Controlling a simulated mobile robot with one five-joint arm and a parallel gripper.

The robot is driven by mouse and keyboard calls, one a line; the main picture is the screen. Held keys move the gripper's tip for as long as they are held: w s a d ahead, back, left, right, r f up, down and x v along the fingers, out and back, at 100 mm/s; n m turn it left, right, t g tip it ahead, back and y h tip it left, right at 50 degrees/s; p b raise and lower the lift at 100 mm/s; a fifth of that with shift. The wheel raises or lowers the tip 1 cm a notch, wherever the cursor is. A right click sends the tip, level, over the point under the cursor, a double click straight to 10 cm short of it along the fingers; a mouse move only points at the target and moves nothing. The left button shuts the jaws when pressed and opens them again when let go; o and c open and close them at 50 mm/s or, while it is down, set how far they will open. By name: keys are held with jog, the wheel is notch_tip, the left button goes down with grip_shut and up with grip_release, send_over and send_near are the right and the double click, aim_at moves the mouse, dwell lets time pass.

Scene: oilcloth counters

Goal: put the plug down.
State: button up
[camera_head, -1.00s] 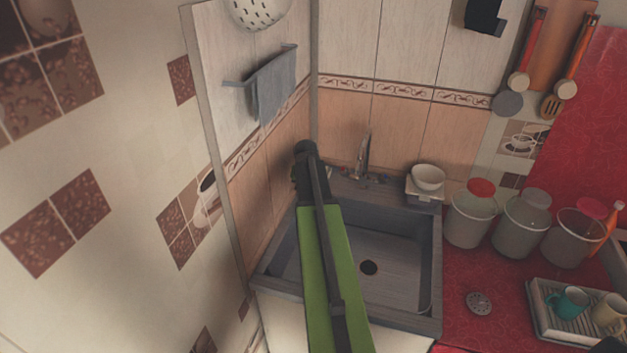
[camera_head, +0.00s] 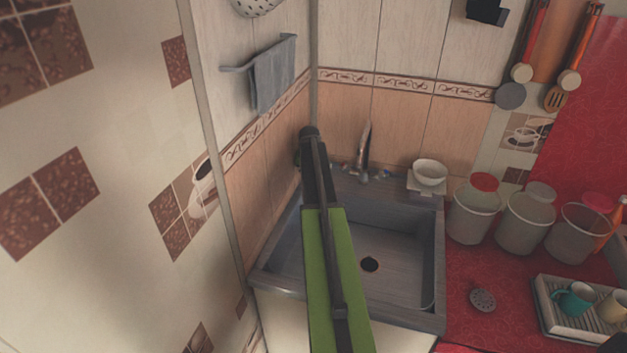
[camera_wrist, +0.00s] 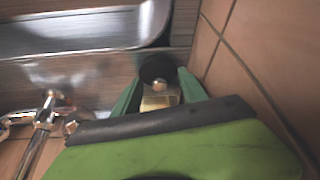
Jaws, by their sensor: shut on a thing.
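My gripper (camera_wrist: 160,86) shows in the wrist view with its teal fingers on either side of a dark round plug (camera_wrist: 152,68) with a small metal knob. A brassy block (camera_wrist: 160,98) shows just below it, between the fingers. The gripper is shut on the plug. In the head view my arm reaches over the left side of the grey sink (camera_head: 405,245), its end near the back left corner by the tiled wall. The plug is hidden there behind my arm. The dark drain hole (camera_head: 369,264) is open in the sink floor.
The tap (camera_head: 364,155) stands behind the sink, close right of my arm's end. A white bowl (camera_head: 430,172) sits at the back right corner. Several canisters (camera_head: 475,212), a strainer (camera_head: 482,300) and a cup tray (camera_head: 548,318) are on the red counter (camera_head: 465,268).

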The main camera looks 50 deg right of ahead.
jog(key=shift+f, duration=0.2)
jog(key=o, duration=1.2)
jog(key=shift+r, duration=0.1)
jog(key=shift+r+p, duration=0.45)
jog(key=shift+p, duration=0.05)
jog(key=p+v, duration=1)
jog(key=v, duration=0.1)
jog(key=shift+s+a+r, duration=0.15)
jog(key=shift+r, duration=0.05)
